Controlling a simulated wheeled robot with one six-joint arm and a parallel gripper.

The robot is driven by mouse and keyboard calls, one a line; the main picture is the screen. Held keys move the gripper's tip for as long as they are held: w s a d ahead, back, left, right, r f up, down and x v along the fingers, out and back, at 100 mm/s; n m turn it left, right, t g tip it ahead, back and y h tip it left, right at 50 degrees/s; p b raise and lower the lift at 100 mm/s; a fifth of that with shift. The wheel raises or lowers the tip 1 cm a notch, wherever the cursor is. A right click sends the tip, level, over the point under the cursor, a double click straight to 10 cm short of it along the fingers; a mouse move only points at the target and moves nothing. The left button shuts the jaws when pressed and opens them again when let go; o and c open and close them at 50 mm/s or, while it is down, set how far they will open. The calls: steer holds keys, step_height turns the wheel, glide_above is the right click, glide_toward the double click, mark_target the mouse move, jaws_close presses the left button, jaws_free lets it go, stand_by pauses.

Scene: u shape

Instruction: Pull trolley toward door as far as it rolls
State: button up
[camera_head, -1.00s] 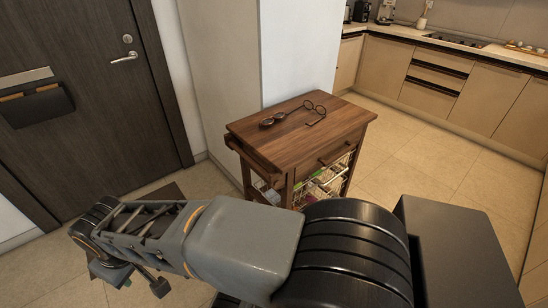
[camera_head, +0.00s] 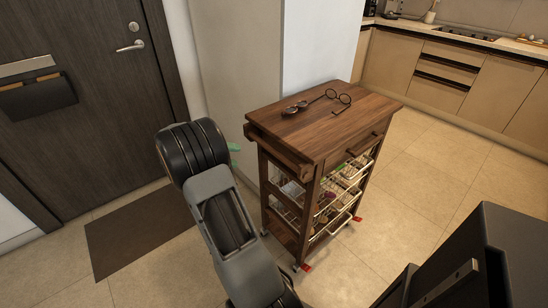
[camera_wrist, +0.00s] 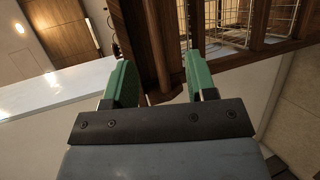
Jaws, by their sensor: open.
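The wooden trolley (camera_head: 345,122) stands upright on the tiled floor beside the white wall, with a wooden handle bar (camera_head: 275,148) along its door-facing end. Its wire baskets and wheels show below. The door (camera_head: 95,75) is at the left, shut. My gripper (camera_head: 234,154) is just left of the handle bar, mostly hidden behind my arm. In the wrist view my gripper (camera_wrist: 162,82) is open, its green fingers apart on either side of the wooden handle bar (camera_wrist: 157,50). I cannot tell whether either finger touches the bar.
Two pairs of glasses (camera_head: 325,99) lie on the trolley top. A dark doormat (camera_head: 142,231) lies in front of the door. The floor between trolley and mat is partly hidden by my arm. Kitchen cabinets (camera_head: 465,75) stand at the back right.

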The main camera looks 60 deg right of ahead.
mark_target(270, 152)
steer(key=shift+m+g+h, duration=0.3)
steer(key=shift+g+h, duration=0.2)
steer(key=shift+h, duration=0.1)
steer(key=x, duration=0.5)
steer(key=w+x, duration=0.1)
steer(key=x, duration=0.4)
steer(key=d+b+x, duration=0.1)
steer(key=x, duration=0.4)
steer(key=shift+w+d+f, duration=0.1)
steer(key=shift+d+f, duration=0.1)
steer(key=shift+f, duration=0.2)
steer(key=shift+c, duration=0.2)
jaws_close()
